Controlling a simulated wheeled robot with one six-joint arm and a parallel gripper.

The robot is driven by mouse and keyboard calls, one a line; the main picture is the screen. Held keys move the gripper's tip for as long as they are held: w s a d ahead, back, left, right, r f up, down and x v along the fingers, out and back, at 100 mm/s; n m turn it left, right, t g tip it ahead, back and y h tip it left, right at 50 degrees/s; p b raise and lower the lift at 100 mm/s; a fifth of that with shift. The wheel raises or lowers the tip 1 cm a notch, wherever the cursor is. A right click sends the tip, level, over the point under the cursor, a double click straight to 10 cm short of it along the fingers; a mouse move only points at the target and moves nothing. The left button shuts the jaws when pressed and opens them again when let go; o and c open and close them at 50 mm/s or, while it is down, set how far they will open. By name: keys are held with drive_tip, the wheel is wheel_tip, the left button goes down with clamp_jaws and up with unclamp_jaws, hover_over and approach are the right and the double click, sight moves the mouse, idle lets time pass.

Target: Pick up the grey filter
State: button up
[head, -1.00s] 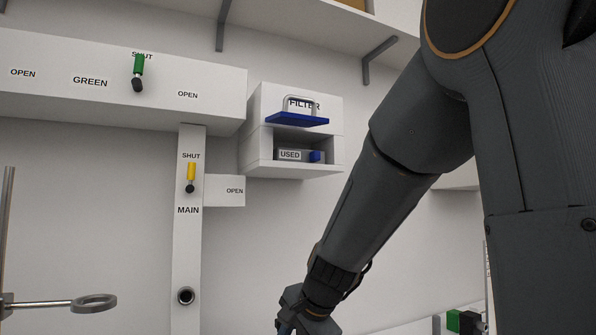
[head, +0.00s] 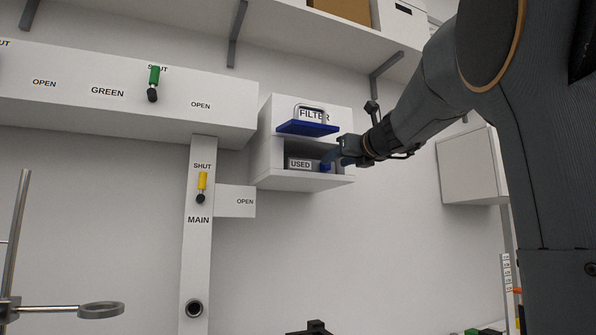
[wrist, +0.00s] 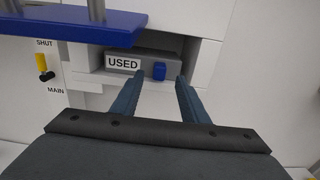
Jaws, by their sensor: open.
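The grey filter (wrist: 147,66) sits inside the open slot of the white filter housing. In the head view the grey filter (head: 301,164) is partly hidden by my gripper (head: 331,161). In the wrist view my gripper (wrist: 158,78) is open and empty, its two blue-grey fingers pointing at the slot.
The white housing (head: 268,150) has a raised blue flap (head: 307,129) with a metal handle above the slot. The flap (wrist: 75,27) hangs close at the upper left in the wrist view. Yellow (head: 202,181) and green (head: 154,77) valve levers are left. A ring stand (head: 100,310) stands lower left.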

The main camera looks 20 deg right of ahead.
sight(307, 169)
drive_tip(key=w, duration=0.2)
drive_tip(key=w+p, duration=0.1)
drive_tip(key=w, duration=0.1)
drive_tip(key=shift+w+a+r, duration=0.1)
drive_tip(key=shift+w+r, duration=0.1)
drive_tip(key=shift+w, duration=0.05)
clamp_jaws()
